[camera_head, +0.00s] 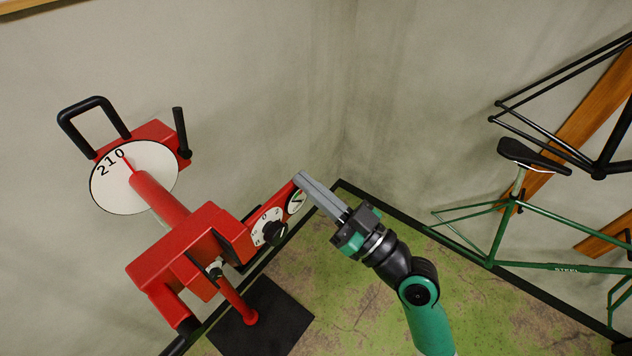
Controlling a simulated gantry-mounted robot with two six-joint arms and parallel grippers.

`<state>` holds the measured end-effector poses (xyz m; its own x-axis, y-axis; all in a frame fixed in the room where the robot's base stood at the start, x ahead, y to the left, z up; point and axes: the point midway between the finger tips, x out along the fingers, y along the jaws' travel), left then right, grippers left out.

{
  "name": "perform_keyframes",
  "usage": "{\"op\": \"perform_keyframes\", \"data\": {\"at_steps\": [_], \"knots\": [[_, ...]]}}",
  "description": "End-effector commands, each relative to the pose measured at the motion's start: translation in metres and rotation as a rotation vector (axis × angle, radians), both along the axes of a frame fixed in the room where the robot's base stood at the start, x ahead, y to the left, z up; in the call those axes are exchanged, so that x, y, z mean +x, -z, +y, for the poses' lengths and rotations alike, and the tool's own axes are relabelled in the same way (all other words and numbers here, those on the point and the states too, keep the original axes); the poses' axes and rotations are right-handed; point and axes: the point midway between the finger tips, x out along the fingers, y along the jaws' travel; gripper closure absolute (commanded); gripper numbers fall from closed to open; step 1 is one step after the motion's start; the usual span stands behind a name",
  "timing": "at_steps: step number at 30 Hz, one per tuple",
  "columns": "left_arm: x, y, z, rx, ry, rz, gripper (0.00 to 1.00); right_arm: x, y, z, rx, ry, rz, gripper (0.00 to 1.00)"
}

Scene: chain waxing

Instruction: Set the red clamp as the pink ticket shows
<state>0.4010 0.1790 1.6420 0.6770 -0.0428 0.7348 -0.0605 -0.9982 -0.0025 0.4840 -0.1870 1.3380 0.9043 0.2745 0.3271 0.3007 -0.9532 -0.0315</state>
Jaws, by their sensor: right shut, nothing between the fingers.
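The red clamp (185,250) stands at the left on a red post. Its large white disc (125,190) reads 210 near a red mark. A small white dial with a black knob (274,232) sits on the clamp's right part. A smaller round gauge (296,201) is at the right end. My right gripper (302,180) is shut and empty, its fingertips at that right end, just above the small gauge and partly over it. I cannot tell whether they touch. No pink ticket shows in this view. My left gripper is not in view.
A black handle loop (92,108) and a black lever (181,130) stick up behind the disc. A dark base plate (270,325) lies on the green floor. A green bicycle frame (540,225) and a black frame (590,150) are at the right wall. The middle floor is clear.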

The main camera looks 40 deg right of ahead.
Motion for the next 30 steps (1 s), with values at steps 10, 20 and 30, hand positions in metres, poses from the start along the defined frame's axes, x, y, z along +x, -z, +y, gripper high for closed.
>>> {"op": "perform_keyframes", "data": {"at_steps": [10,20,30], "knots": [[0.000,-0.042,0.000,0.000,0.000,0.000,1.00,0.001,-0.050,0.003,-0.001,-0.007,-0.001,1.00],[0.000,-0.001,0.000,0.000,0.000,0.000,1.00,-0.071,-0.008,-0.021,0.001,-0.003,0.002,1.00],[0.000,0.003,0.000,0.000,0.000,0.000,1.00,-0.089,-0.007,-0.026,0.000,-0.006,0.000,1.00]]}}
